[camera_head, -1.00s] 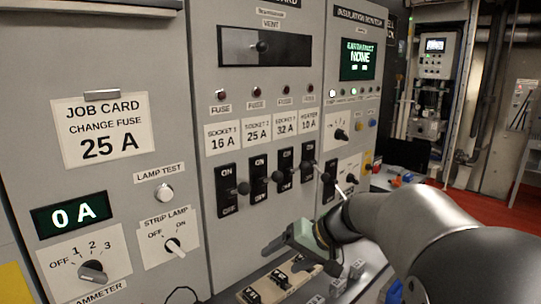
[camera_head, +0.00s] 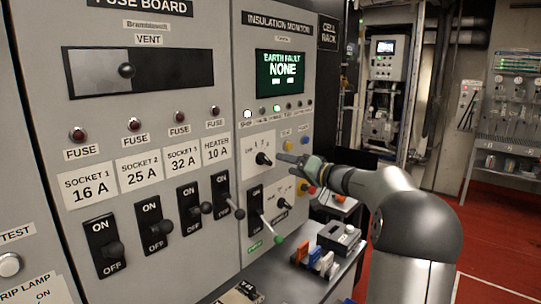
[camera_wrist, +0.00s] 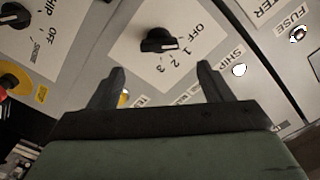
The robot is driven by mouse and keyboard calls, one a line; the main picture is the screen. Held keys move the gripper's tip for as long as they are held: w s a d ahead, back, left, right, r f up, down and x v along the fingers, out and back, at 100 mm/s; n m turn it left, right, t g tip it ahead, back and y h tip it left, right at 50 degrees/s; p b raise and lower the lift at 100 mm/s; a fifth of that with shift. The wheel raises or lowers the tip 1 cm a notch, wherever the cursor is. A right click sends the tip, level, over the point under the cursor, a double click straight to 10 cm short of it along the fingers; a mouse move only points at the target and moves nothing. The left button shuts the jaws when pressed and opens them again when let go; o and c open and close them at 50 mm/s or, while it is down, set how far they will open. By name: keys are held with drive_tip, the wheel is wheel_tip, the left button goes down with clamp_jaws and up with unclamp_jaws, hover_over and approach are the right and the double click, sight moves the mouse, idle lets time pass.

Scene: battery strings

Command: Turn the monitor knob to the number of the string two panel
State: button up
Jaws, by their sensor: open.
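The monitor knob (camera_head: 263,158) is a small black knob on a white plate below the green-lit insulation monitor screen (camera_head: 280,72), which reads "EARTH FAULT NONE". The knob also shows in the wrist view (camera_wrist: 158,40), with marks OFF, 1, 2 and 3 beside it. Its pointer faces right, towards the OFF and 1 side; I cannot tell the exact setting. My gripper (camera_head: 281,158) is close to the knob's right. In the wrist view my gripper (camera_wrist: 161,70) is open and empty, its fingers apart below the knob. I cannot identify a string two panel.
A second black knob (camera_head: 283,204) sits below, near a yellow-and-red button (camera_head: 310,188). Fuse switches (camera_head: 105,246) line the left board.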

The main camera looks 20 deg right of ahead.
sight(264, 160)
drive_tip(key=p+x, duration=0.2)
drive_tip(key=x, duration=0.6)
drive_tip(key=c, duration=1)
